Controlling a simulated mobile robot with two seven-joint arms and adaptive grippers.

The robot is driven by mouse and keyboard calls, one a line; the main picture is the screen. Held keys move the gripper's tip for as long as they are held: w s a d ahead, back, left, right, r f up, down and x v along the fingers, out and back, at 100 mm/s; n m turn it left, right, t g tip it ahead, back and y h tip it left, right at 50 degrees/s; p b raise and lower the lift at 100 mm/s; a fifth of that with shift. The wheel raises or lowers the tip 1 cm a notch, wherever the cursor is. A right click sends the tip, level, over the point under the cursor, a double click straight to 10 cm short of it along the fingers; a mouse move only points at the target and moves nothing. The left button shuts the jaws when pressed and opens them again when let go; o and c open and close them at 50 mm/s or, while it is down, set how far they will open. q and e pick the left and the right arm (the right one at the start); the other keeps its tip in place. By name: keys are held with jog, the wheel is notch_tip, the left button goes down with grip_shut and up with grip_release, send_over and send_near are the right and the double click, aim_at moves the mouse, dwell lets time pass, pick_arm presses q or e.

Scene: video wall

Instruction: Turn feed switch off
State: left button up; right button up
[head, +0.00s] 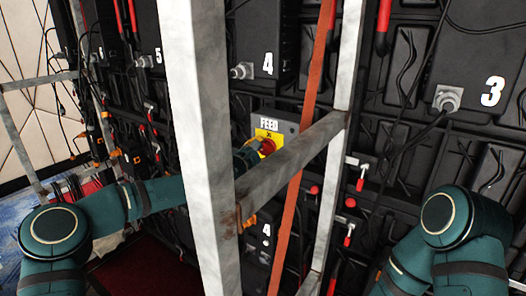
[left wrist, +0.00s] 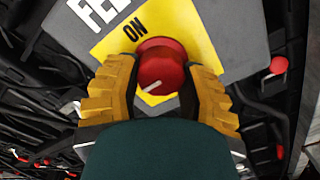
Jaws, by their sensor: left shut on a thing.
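The feed switch is a red round knob (left wrist: 163,66) on a yellow plate (left wrist: 190,28) marked ON, set on a grey panel lettered FEED (head: 288,130). In the left wrist view a white mark on the knob points down and left, away from the ON label. My left gripper (left wrist: 158,85) has its yellow fingers on both sides of the knob and is shut on it. My right gripper is not in view; only the right arm shows.
A pale upright post (head: 205,130) and a crossbar (head: 290,160) stand in front of the wall, close to my left arm. A red strap (head: 310,90) hangs beside the panel. Black numbered boxes (head: 470,60), cables and red-handled levers (head: 361,180) cover the wall.

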pick_arm(q)
jog(key=o, duration=1.2)
jog(key=shift+s+a, duration=0.2)
jog(key=shift+s, duration=0.05)
jog(key=v, duration=1.1)
jog(key=shift+s, duration=0.15)
